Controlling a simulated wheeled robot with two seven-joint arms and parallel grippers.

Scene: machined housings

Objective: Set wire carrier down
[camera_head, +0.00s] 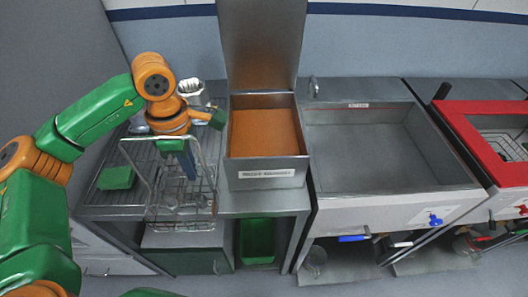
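The wire carrier (180,212) is a silver wire basket with a tall frame and a top bar. It is upright at the front of the ribbed metal drainboard (98,192), left of the orange-filled basin. Whether its base touches the drainboard is hard to tell. My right gripper is not in view.
A green block (116,178) lies on the drainboard left of the carrier. A white ribbed part (190,88) stands behind my wrist. A basin with orange contents (264,132) has its lid raised. Further right are an empty grey sink (375,150) and a red-rimmed tank (470,140).

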